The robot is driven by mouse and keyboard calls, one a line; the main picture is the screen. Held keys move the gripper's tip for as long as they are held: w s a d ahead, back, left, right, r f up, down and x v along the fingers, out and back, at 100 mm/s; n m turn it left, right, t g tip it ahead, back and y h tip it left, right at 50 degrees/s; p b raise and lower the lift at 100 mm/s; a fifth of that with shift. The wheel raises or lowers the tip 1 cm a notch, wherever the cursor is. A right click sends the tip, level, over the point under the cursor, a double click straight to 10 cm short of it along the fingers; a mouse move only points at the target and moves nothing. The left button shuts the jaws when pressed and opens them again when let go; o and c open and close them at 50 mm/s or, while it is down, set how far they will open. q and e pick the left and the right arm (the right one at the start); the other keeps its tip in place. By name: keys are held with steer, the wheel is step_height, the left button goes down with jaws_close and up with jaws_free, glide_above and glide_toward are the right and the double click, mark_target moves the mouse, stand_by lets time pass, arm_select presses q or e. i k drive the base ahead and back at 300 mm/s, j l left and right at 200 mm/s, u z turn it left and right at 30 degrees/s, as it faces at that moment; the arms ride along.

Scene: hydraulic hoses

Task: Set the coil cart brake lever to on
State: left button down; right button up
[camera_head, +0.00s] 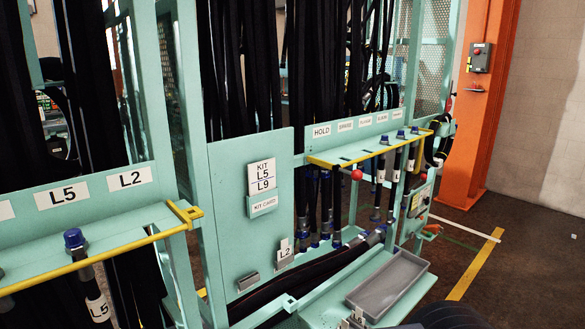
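A teal hose rack or cart (228,178) fills the middle, with a "KIT L5 L9" label on its panel. A red ball knob (357,175) shows just below the yellow rail, in front of hanging hoses. A small red-orange handle-like part (431,229) shows at the right end, near the floor. I cannot tell which of these, if either, is the brake lever, and no on or off marking is readable. Neither of my grippers is in view.
A yellow rail (369,149) with hose ends juts out under labels starting with "HOLD". Another yellow-edged shelf (95,257) is at left. A grey tray (390,284) sits low in front. An orange column (482,115) stands at right, beside open floor (530,265).

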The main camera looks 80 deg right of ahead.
mark_target(423, 177)
steer(key=z, duration=3.75)
steer(key=i+l, duration=0.3)
steer(key=i, duration=0.15)
steer(key=i+l, duration=0.3)
steer(key=i, duration=0.15)
steer(key=i+l, duration=0.3)
steer(key=i+l+z, duration=0.1)
steer(key=i+l, duration=0.15)
steer(key=i, duration=0.3)
steer(key=i+l, duration=0.3)
steer(key=i, duration=0.15)
steer(key=i+j, duration=0.1)
steer(key=i, duration=1.15)
steer(key=l+z, duration=0.05)
steer(key=l, duration=0.05)
